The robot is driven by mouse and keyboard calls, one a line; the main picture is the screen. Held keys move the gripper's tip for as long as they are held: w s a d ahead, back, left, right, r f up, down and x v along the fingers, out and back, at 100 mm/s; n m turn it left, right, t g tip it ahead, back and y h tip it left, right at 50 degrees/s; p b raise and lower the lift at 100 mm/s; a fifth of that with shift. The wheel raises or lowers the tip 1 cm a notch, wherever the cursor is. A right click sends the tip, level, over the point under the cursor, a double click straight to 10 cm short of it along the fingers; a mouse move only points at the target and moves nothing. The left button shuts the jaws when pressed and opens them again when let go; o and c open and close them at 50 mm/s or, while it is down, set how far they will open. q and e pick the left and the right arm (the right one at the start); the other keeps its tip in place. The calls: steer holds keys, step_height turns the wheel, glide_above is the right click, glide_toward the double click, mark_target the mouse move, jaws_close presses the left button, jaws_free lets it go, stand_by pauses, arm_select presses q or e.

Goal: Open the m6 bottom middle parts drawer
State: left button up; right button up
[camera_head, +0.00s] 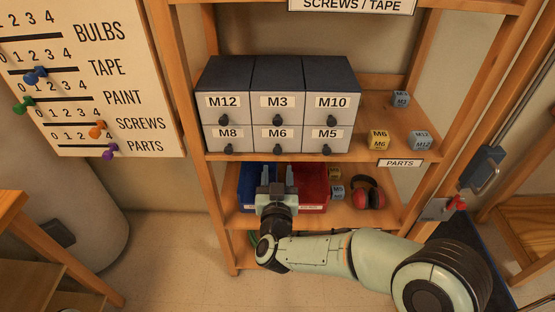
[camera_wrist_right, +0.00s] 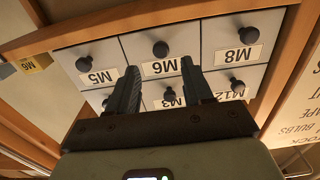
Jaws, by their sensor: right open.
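The M6 drawer (camera_head: 265,139) is the bottom middle one in a grey cabinet of several small drawers, and it looks shut. Its dark round knob (camera_head: 277,149) is below the label. In the right wrist view, upside down, the M6 drawer (camera_wrist_right: 188,50) and its knob (camera_wrist_right: 161,49) show just beyond and between the fingertips. My right gripper (camera_head: 277,180) is open and empty, with its fingers pointing toward the cabinet from below and in front of the M6 knob. In the right wrist view the gripper (camera_wrist_right: 160,72) is apart from the knob. My left gripper is out of view.
M8 (camera_head: 229,139) and M5 (camera_head: 325,139) drawers flank M6. Labelled cubes, including a yellow M6 cube (camera_head: 378,140), stand right of the cabinet. Blue (camera_head: 247,190) and red (camera_head: 313,185) bins and red earmuffs (camera_head: 367,192) are on the lower shelf.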

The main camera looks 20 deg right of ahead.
mark_target(278, 154)
steer(key=x, duration=0.6)
steer(key=shift+w+f, duration=0.1)
steer(key=shift+w, duration=0.15)
steer(key=shift+c, duration=0.4)
jaws_close()
